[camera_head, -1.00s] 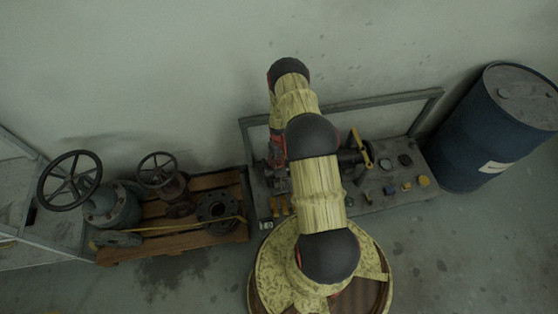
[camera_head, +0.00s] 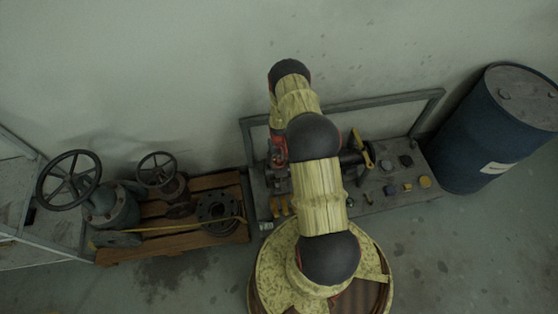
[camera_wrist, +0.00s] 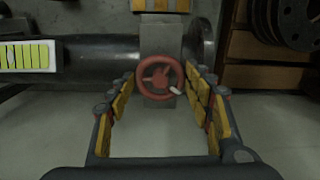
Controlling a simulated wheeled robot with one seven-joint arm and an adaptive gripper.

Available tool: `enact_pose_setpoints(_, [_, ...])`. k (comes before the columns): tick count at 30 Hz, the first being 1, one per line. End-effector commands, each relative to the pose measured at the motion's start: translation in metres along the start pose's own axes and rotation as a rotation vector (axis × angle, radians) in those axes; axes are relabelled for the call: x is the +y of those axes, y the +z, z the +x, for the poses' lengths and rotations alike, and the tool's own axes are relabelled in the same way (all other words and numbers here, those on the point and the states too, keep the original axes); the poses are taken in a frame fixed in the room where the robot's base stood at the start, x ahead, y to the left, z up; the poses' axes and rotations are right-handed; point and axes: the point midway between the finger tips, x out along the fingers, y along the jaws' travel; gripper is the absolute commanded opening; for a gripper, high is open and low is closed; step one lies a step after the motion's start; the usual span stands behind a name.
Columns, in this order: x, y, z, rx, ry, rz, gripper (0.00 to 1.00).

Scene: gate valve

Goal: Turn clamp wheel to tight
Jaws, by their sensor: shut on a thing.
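The clamp wheel (camera_wrist: 159,79) is a small red spoked handwheel with a pale knob at its lower right. In the wrist view it is upright in front of a grey block (camera_wrist: 161,38) on a dark horizontal pipe (camera_wrist: 95,60). My gripper (camera_wrist: 161,82) has its yellow-padded fingers on the left and right of the wheel and is shut on its rim at the fingertips. In the head view my arm covers most of the gripper and the wheel.
A wooden pallet (camera_head: 200,237) with old valves stands left of the workbench (camera_head: 380,203). A yellow lever (camera_head: 362,150) and several small parts are on the bench's right. A blue drum (camera_head: 475,145) stands at far right. The wall is close behind.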

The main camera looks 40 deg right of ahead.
Motion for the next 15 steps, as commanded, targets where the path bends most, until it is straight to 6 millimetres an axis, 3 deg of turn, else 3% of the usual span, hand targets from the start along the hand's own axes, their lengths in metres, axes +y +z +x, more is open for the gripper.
enact_pose_setpoints(8, [0.0000,0.0002,0.0001,0.000,0.000,0.000,0.26])
enact_pose_setpoints(9, [0.0000,0.0002,0.0001,0.000,0.000,0.000,0.53])
enact_pose_setpoints(15, [0.0000,0.0001,0.0001,0.000,0.000,-0.001,0.65])
